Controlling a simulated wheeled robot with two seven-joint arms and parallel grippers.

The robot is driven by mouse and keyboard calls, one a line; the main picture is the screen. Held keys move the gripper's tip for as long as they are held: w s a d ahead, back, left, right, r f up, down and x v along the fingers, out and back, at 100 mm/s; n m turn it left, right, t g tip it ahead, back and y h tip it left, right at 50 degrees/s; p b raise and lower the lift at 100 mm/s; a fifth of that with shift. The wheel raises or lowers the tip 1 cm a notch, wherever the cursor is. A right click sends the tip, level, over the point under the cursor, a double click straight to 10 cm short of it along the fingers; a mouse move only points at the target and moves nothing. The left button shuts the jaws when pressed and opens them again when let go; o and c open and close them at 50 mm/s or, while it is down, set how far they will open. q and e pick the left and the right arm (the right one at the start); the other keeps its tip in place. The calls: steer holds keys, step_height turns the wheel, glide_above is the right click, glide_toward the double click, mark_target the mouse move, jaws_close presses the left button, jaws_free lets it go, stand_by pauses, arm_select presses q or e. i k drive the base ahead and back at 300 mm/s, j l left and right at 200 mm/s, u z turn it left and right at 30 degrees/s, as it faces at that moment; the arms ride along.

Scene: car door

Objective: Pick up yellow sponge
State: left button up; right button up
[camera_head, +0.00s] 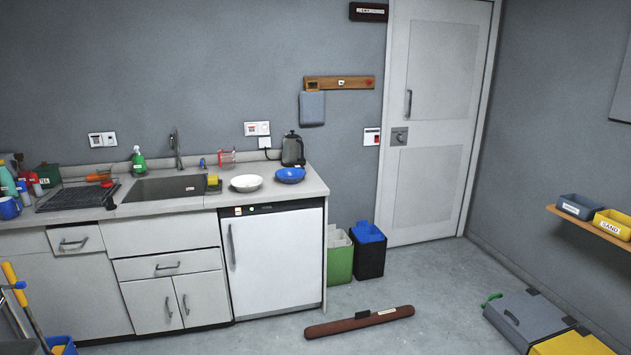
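A small yellow item that looks like the yellow sponge (213,180) is at the right edge of the sink (165,188), on the counter. It is small in the picture, and part of it looks green, so its exact shape is hard to tell. Neither of my grippers is in view.
A white bowl (246,183) and a blue bowl (290,175) stand right of the sink, near a dark kettle (293,150). A brown draught roll (359,321) lies on the floor before the counter.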

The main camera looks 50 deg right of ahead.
mark_target(212, 180)
steer(key=z, duration=1.25)
